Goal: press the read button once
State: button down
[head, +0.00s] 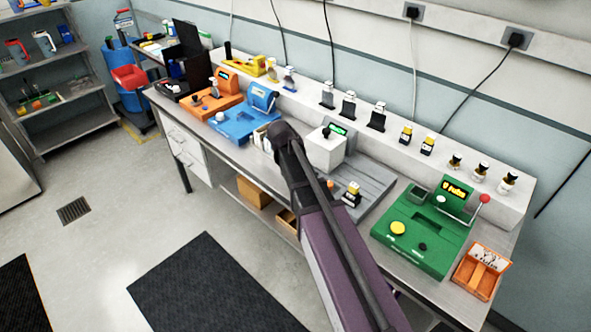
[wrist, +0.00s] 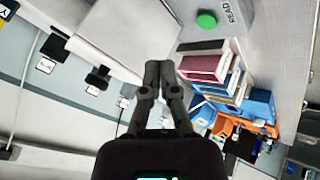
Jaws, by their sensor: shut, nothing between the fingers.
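The read button is a round green button (wrist: 206,20) on a light grey box (wrist: 238,18) marked READ, at the top of the wrist view. My gripper (wrist: 158,66) is shut and empty, with its fingertips together at the middle of the wrist view. In that picture the button lies above and right of the fingertips, apart from them. In the head view my arm crosses the bench beside a white box (head: 325,152) with a small green display. The green button does not show there, and the fingers cannot be made out.
Stacked books (wrist: 210,65) lie beside the box in the wrist view. A blue machine (head: 243,118) and an orange one (head: 212,97) stand to the left, a green machine (head: 425,225) to the right. Small bottles and modules line the raised back shelf (head: 305,92).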

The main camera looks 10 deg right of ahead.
jog(key=shift+t+h, duration=0.3)
jog(key=shift+t, duration=0.3)
jog(key=w, duration=0.3)
jog(key=w+a+r, duration=0.1)
jog(key=shift+w, duration=0.3)
jog(key=shift+f, duration=0.1)
notch_tip(320, 180, down, 9)
jog(key=b, duration=0.9)
jog(key=shift+r, duration=0.2)
jog(key=shift+f, duration=0.1)
dwell(0.7)
jog(key=shift+f+b, duration=0.3)
jog(key=shift+b, duration=0.2)
jog(key=shift+f+b, duration=0.35)
jog(key=shift+f, duration=0.05)
dwell(0.6)
jog(key=shift+r, duration=0.15)
dwell(0.3)
jog(key=shift+r+p, duration=0.7)
jog(key=shift+p, duration=0.15)
